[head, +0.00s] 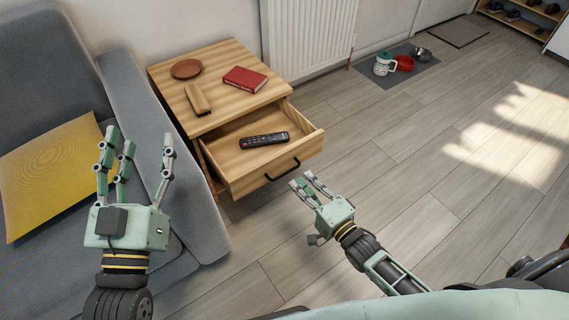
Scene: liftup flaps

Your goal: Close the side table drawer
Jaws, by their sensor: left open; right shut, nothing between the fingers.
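A wooden side table (222,105) stands beside the grey sofa. Its drawer (245,176) is pulled out toward me, with a dark handle (283,169) on its front. A black remote control (264,140) lies inside the drawer. My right gripper (306,181) is shut and empty, its fingertips close to the drawer front near the right end of the handle; I cannot tell whether they touch. My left gripper (136,150) is open and empty, raised in front of the sofa, left of the drawer.
A red book (245,79), a brown round dish (186,68) and a tan oblong object (198,99) lie on the tabletop. The grey sofa (150,92) with a yellow cushion (55,172) borders the table's left. The wooden floor (425,150) to the right is mostly free.

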